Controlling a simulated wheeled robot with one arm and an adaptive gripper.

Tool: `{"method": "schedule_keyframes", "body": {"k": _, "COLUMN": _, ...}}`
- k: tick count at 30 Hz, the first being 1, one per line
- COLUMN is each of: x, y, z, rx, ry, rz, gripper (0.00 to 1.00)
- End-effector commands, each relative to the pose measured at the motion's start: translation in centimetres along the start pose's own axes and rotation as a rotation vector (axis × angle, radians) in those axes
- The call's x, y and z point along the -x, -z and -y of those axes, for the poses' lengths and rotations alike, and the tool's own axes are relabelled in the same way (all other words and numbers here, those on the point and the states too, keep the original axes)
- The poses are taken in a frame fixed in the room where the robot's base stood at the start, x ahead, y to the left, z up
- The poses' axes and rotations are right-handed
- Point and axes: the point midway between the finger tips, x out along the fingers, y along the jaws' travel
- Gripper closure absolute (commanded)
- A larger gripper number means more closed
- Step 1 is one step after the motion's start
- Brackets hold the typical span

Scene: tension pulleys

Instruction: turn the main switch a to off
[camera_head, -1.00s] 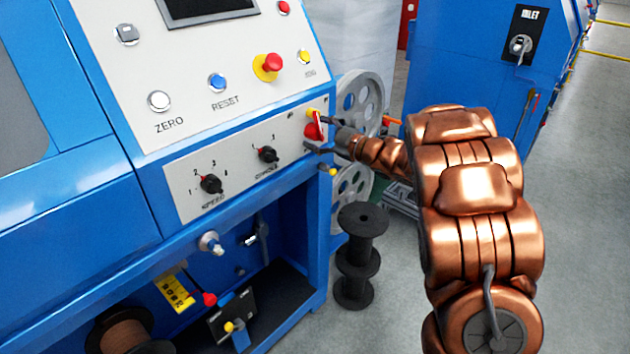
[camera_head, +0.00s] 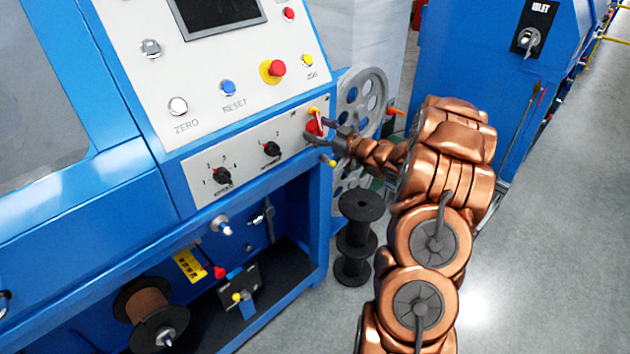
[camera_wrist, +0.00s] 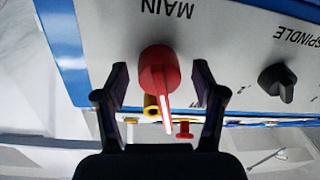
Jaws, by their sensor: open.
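The main switch is a red rotary handle (camera_wrist: 158,75) with a white line along its pointer, on the panel under the label MAIN, which reads upside down in the wrist view. In the head view the red switch (camera_head: 314,127) is at the right end of the lower panel, partly hidden by my gripper. My gripper (camera_wrist: 160,88) is open, with one finger on each side of the red handle and a gap to each finger. In the head view my gripper (camera_head: 322,131) points left at the switch. The OFF mark is not readable.
A black spindle knob (camera_wrist: 277,80) is beside the main switch; it also shows in the head view (camera_head: 272,149). A speed knob (camera_head: 222,176) is further left. A red emergency button (camera_head: 277,68) is above. Black spools (camera_head: 354,240) stand on the floor below my arm.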

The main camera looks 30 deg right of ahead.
Motion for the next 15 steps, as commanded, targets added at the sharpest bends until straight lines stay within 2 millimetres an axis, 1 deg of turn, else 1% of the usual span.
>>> {"method": "schedule_keyframes", "body": {"k": 1, "x": 0.8, "y": -0.3, "z": -0.2, "rx": 0.002, "ry": -0.005, "rz": 0.001, "gripper": 0.31}}
{"method": "schedule_keyframes", "body": {"k": 3, "x": 1.7, "y": -0.3, "z": -0.2, "rx": 0.003, "ry": -0.006, "rz": 0.001, "gripper": 0.31}}
{"method": "schedule_keyframes", "body": {"k": 15, "x": 6.2, "y": -0.2, "z": 0.1, "rx": 0.005, "ry": -0.001, "rz": 0.001, "gripper": 0.31}}
